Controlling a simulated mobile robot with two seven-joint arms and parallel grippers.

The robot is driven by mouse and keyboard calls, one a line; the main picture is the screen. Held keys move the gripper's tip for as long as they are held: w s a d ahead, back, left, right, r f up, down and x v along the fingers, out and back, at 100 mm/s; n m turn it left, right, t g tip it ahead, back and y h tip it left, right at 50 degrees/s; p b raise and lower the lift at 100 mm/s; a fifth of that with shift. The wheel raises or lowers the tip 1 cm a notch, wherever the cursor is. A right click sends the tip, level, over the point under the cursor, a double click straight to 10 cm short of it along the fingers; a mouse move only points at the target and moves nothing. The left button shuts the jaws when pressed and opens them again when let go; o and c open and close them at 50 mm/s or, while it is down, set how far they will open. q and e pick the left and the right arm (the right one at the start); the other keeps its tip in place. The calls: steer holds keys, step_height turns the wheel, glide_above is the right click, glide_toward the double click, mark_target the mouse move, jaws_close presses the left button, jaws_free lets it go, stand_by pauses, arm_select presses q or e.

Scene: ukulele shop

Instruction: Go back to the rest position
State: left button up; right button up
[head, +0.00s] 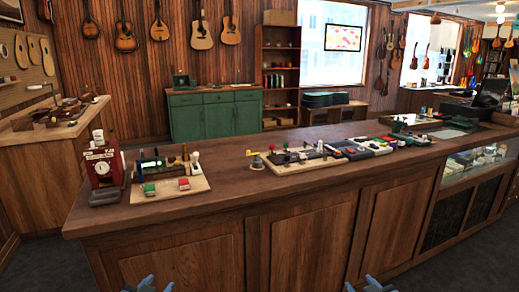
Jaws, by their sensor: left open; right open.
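My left gripper (149,285) shows at the bottom edge of the head view, left of the middle. Its two blue fingertips stand apart with nothing between them. My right gripper (370,284) shows at the bottom edge, right of the middle. Its blue fingertips are also apart and empty. Both grippers are low in front of the wooden counter (240,215), below its top and touching nothing that I can see. The rest of both arms is out of the picture.
The counter carries a red dial device (102,168), a board with small tools (160,184) and a longer board with small parts (300,160). A workbench (45,135) stands at the left. A green cabinet (215,117) stands behind. Dark floor shows at both lower corners.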

arm_select(q)
steer(key=s+d+f+g+h, duration=0.1)
steer(key=s+d+f, duration=0.2)
steer(key=s, duration=0.6)
steer(key=s+d+f+g, duration=0.1)
steer(key=s+d+f, duration=0.2)
steer(key=s, duration=0.6)
steer(key=s+d+f+g+h, duration=0.1)
steer(key=s+d+f+g, duration=0.1)
steer(key=s+d, duration=0.3)
steer(key=s+f, duration=0.1)
steer(key=s, duration=0.3)
steer(key=shift+d+f+n+h, duration=0.2)
steer(key=shift+n+h, duration=0.1)
steer(key=shift+n, duration=0.1)
arm_select(e)
steer(key=s+a+f+g+y, duration=0.1)
steer(key=s+a+f, duration=0.2)
steer(key=s, duration=0.6)
steer(key=s+a+f+g, duration=0.1)
steer(key=s+a+f, duration=0.2)
steer(key=s, duration=0.6)
steer(key=s+a+f+g+y, duration=0.1)
steer(key=s+a+f+g, duration=0.1)
steer(key=s+a, duration=0.3)
steer(key=s+f, duration=0.1)
steer(key=s, duration=0.3)
steer(key=shift+a+f+m+y, duration=0.2)
steer(key=shift+m+y, duration=0.1)
steer(key=shift+m, duration=0.1)
